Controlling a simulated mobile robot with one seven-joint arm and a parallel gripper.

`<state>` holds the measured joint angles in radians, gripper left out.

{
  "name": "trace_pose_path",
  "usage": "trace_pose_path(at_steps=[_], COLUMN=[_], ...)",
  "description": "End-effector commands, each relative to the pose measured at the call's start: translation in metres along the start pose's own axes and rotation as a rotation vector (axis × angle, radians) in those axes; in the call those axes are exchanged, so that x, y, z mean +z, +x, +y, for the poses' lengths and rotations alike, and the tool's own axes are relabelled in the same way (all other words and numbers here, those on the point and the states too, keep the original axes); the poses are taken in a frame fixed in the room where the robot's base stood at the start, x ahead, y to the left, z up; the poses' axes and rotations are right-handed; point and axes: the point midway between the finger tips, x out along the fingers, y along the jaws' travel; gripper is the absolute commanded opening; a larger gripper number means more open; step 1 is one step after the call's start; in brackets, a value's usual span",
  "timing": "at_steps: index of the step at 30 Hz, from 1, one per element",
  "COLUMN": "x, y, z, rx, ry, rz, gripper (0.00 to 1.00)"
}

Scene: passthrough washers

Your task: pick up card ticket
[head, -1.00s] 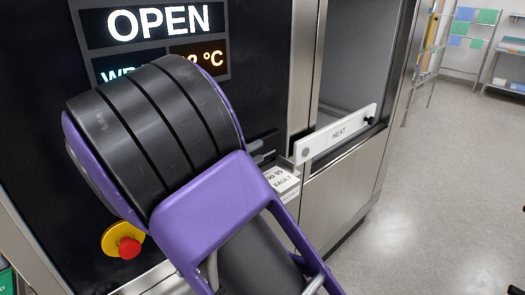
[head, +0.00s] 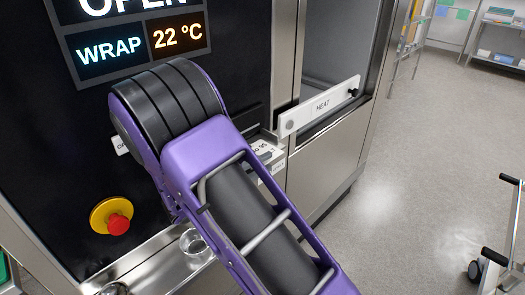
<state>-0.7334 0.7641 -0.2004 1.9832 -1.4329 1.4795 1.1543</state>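A white card with black print (head: 263,149), likely the card ticket, lies at a small ledge on the front of the steel machine, just below the HEAT panel. My purple and black arm covers its left part, and only a piece of the print, ending in "95", can be read. My gripper cannot be made out; my own arm hides the area left of the card. Whether anything touches the card cannot be seen.
A white HEAT bar (head: 320,106) crosses an open bay right of the card. A red stop button (head: 118,224) is at lower left, near a steel tray with a glass (head: 194,241). A wheeled cart (head: 497,250) stands at right. Floor between is clear.

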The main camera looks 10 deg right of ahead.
Motion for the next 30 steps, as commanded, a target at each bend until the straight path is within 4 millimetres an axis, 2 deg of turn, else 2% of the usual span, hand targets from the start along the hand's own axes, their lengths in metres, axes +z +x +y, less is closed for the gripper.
trace_pose_path(at_steps=[8,15,16,22,30], x=[0.003,0.003,0.003,0.003,0.003], y=[0.041,0.045,0.045,0.044,0.044], z=[-0.001,-0.002,-0.002,-0.002,-0.001], rx=[0.001,0.001,0.001,0.001,0.001], ry=[-0.001,-0.001,-0.001,0.0,0.0], rz=[-0.002,0.0,0.0,0.0,0.0], gripper=[0.4,0.4,0.38,0.02,0.0])
